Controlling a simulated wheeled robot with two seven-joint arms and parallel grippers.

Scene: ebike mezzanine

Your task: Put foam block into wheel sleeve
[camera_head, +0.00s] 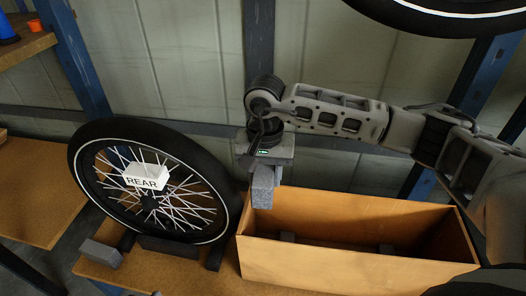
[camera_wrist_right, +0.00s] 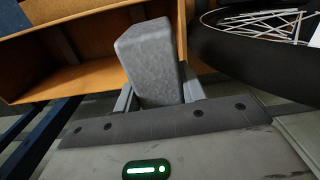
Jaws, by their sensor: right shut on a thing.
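My right gripper (camera_head: 264,172) is shut on a grey foam block (camera_head: 263,190). The block hangs below the fingers, near the left end of a long, open-topped tan box (camera_head: 340,268), which looks like the wheel sleeve. In the right wrist view the foam block (camera_wrist_right: 152,62) sticks out between the fingers (camera_wrist_right: 157,98), beside the box (camera_wrist_right: 85,78). Small grey pieces (camera_head: 287,237) show inside the box; its floor is partly hidden. A spoked wheel with a black tyre (camera_head: 88,190) leans left of the box. My left gripper is not in view.
A white tag marked REAR (camera_head: 146,177) sits on the wheel. A grey block (camera_head: 102,253) and dark supports (camera_head: 168,246) lie at the wheel's foot on the wooden bench (camera_head: 135,280). Another tyre (camera_head: 440,22) hangs at the top right. Blue posts (camera_head: 80,65) stand behind.

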